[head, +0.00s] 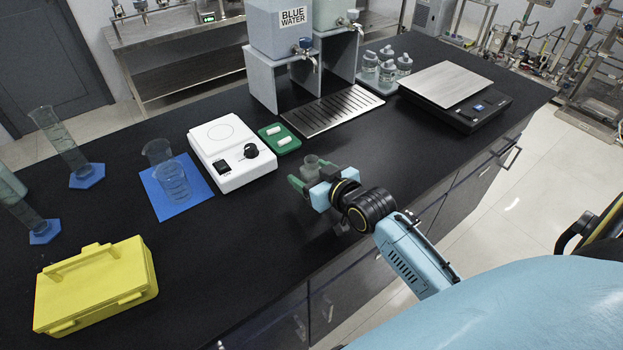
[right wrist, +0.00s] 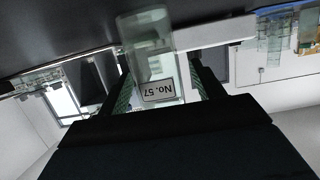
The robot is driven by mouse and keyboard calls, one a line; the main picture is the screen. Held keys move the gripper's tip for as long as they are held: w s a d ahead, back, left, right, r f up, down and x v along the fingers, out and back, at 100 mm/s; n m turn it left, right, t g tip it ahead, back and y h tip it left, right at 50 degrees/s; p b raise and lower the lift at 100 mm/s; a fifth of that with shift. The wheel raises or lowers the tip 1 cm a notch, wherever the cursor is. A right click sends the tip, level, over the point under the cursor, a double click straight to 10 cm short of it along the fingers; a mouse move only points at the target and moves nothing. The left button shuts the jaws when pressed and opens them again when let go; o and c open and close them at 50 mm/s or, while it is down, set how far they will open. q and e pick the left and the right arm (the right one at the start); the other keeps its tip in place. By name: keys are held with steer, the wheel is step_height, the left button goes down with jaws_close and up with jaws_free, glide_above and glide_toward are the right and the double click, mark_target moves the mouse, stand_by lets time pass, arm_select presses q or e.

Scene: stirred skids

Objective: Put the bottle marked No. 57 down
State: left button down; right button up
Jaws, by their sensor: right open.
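The bottle marked No. 57 (head: 311,163) is clear glass and shows in the head view near the front edge of the black bench. In the right wrist view the bottle (right wrist: 150,62) appears with its label upside down, between the two fingers. My right gripper (head: 308,184) is open around it, with a green finger on either side. It also shows in the right wrist view (right wrist: 157,90). The bottle's lower part is mostly hidden by the gripper in the head view. The bottle looks upright at the bench top; I cannot tell exactly whether its base touches. My left gripper is out of view.
A white hotplate (head: 231,160), a green tray (head: 279,139) and a drip tray (head: 332,110) lie behind the gripper. A scale (head: 446,84) stands at the right. A yellow box (head: 95,286) and a blue mat (head: 190,205) are at the left. Bare bench lies around the gripper.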

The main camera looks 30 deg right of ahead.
steer(key=shift+c, duration=0.4)
steer(key=c, duration=1.1)
steer(key=shift+r, duration=0.1)
